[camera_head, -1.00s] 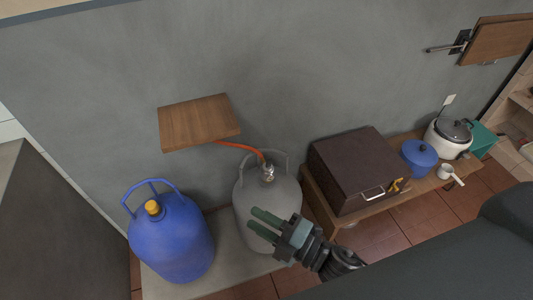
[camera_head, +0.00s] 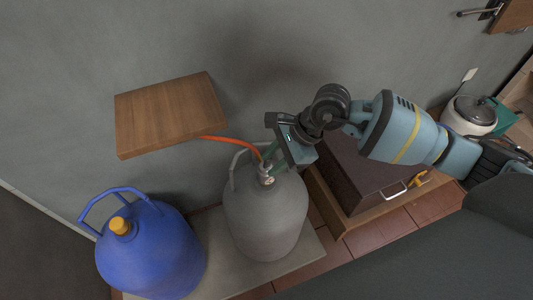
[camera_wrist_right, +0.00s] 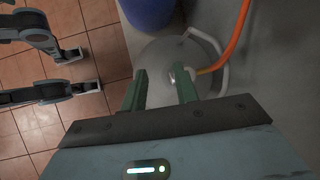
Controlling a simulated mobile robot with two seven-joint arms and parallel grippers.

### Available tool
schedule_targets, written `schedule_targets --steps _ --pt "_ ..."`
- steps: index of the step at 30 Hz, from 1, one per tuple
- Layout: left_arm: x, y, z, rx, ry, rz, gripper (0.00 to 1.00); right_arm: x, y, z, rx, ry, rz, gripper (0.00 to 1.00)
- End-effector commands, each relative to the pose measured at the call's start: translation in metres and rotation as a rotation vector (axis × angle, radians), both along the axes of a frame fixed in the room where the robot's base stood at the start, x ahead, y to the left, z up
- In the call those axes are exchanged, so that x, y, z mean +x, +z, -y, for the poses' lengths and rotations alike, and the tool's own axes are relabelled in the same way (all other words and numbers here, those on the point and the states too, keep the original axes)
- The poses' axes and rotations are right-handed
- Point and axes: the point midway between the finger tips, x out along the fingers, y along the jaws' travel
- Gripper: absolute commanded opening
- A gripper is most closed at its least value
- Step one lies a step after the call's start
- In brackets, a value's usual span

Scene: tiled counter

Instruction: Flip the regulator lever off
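The grey gas cylinder (camera_head: 265,222) stands upright on a low slab, with a pale collar handle at its top. The silvery regulator (camera_head: 266,180) sits on its valve, with an orange hose (camera_head: 228,142) attached. The lever itself is too small to tell apart. My right gripper (camera_head: 268,160) is at the regulator, its green fingers pointing down over the cylinder top. In the right wrist view its fingers (camera_wrist_right: 160,82) are apart, and the regulator (camera_wrist_right: 174,76) shows between them, closer to the right finger. Contact cannot be told.
A blue cylinder (camera_head: 150,252) with an orange cap stands at left. A wooden shelf (camera_head: 170,112) juts from the wall above, where the hose runs. A brown box (camera_head: 362,180) on a low wooden bench stands close to the right of the grey cylinder.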

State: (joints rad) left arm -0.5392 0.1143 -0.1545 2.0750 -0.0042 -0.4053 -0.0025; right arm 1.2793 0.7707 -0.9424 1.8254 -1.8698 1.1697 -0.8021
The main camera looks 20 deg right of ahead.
Motion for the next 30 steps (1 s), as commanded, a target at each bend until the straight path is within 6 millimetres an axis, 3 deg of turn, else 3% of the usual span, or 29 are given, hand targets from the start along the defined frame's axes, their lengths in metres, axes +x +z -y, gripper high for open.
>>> schedule_targets --steps 3,8,14,30 --pt "0.002 -0.006 0.0 0.0 -0.001 0.0 0.36 0.016 0.0 0.023 -0.109 0.023 0.06 0.3" --pt "0.005 -0.006 0.0 0.001 -0.002 0.006 0.36 0.021 0.003 0.032 -0.154 0.03 0.084 0.3" --pt "0.004 -0.006 -0.001 0.003 -0.007 0.005 0.36 0.022 -0.002 0.029 -0.151 0.029 0.082 0.3" --pt "-0.005 -0.013 -0.001 0.004 -0.009 -0.012 0.36 0.036 -0.063 0.002 -0.149 0.029 0.08 0.3"
